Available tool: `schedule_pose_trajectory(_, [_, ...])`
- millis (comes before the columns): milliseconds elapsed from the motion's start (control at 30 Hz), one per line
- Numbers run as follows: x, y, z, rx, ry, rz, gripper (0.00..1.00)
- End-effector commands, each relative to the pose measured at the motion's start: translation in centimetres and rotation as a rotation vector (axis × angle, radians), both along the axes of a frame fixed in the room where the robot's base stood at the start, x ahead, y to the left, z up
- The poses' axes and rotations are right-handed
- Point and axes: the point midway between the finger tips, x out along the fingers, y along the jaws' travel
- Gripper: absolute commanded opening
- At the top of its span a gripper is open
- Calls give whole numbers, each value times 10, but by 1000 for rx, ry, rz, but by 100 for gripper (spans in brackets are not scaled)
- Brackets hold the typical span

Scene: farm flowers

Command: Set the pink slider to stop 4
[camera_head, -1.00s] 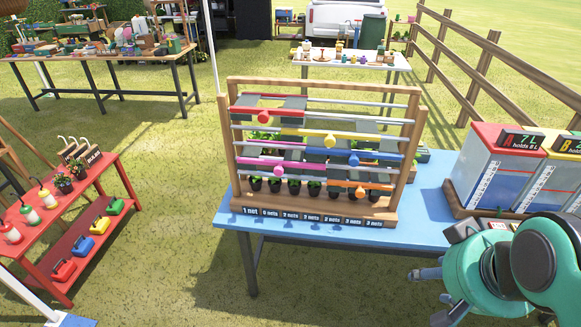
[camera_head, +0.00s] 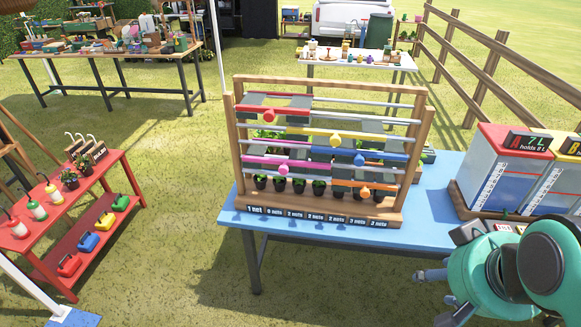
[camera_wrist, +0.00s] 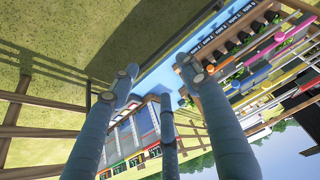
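The pink slider (camera_head: 268,160) is a magenta bar with a round knob on a lower rod of the wooden rack (camera_head: 422,120). It sits toward the left of its rod, and grey plates cover parts of the rods. In the wrist view the pink slider (camera_wrist: 262,53) shows at the upper right, beyond the fingers. My gripper (camera_head: 436,290) is at the lower right of the head view, in front of the blue table and apart from the rack. In the wrist view its blue fingers (camera_wrist: 157,73) are spread and empty.
Red, yellow, blue and orange sliders share the rack. Net-count labels (camera_head: 310,215) and small potted plants line its base. Tall bins (camera_head: 500,170) stand on the blue table (camera_head: 440,205) to the right. A red shelf (camera_head: 85,215) stands left, with open grass between.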

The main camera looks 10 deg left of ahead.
Motion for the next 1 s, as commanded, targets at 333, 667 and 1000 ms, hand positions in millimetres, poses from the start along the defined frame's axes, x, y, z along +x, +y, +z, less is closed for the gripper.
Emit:
schedule_pose_trajectory(333, [28, 12, 4, 6, -33, 46, 46])
schedule_pose_trajectory(667, [157, 81, 11, 14, -217, 239, 46])
schedule_pose_trajectory(1000, [291, 181, -13, -32, -468, 397, 46])
